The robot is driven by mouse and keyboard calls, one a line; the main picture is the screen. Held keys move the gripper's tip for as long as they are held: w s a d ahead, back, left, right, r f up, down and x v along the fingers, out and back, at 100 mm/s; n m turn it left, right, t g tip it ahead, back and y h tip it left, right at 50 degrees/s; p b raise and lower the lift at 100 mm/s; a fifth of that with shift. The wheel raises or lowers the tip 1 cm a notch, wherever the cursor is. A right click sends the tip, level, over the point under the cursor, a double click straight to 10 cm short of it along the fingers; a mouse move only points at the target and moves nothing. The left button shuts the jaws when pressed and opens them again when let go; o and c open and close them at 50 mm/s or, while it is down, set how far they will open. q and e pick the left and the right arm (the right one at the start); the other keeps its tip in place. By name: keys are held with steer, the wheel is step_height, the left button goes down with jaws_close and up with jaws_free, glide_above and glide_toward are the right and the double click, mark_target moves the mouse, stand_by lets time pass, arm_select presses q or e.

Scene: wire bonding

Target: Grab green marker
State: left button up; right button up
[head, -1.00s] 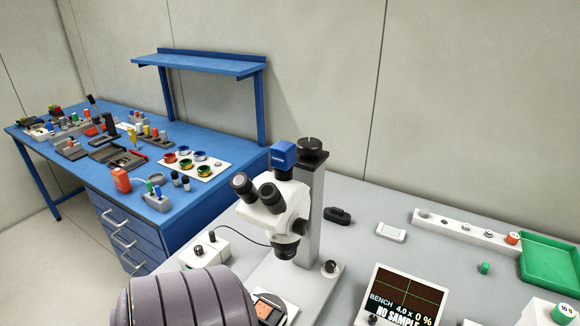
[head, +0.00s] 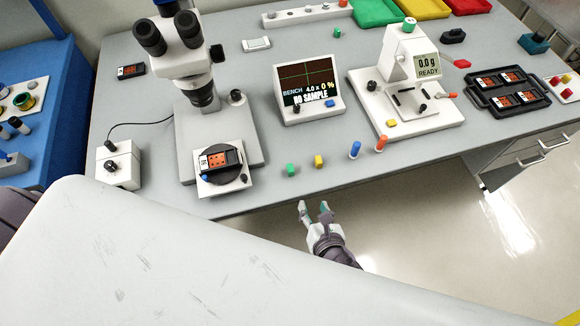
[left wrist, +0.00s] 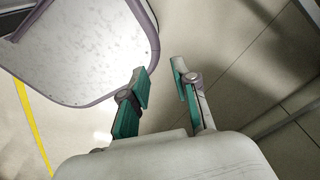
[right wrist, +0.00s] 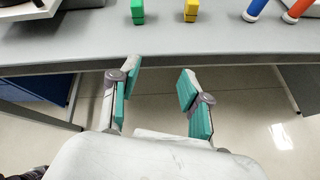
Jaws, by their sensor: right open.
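A small green marker (head: 291,170) stands near the front edge of the grey bench, left of a yellow marker (head: 318,161). The green marker also shows at the top of the right wrist view (right wrist: 137,11). My right gripper (head: 316,207) is open and empty in front of the bench edge, apart from the markers. Its spread fingers show in the right wrist view (right wrist: 159,80). My left gripper (left wrist: 161,82) is open and empty in the left wrist view, over the floor.
A blue marker (head: 354,149) and an orange one (head: 381,143) stand right of the yellow one. A microscope (head: 190,60) stands left, a display (head: 308,88) behind, and a scale (head: 405,85) right. The bench edge lies between my right gripper and the markers.

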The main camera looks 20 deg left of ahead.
mark_target(291, 171)
steer(key=a+r+n+y, duration=0.1)
steer(key=a+r+n, duration=0.25)
steer(key=r, duration=0.25)
steer(key=shift+t, duration=0.3)
steer(key=x, duration=0.6)
steer(key=shift+w+a+f, duration=0.1)
steer(key=shift+w+f, duration=0.05)
steer(key=shift+f, duration=0.2)
steer(key=shift+w+a+f, duration=0.2)
steer(key=shift+w, duration=0.15)
steer(key=x, duration=0.5)
arm_select(q)
steer(key=shift+s+a+f, duration=0.2)
steer(key=shift+s+a, duration=0.3)
steer(key=shift+s, duration=0.25)
arm_select(e)
steer(key=shift+s+d, duration=0.1)
steer(key=c, duration=0.9)
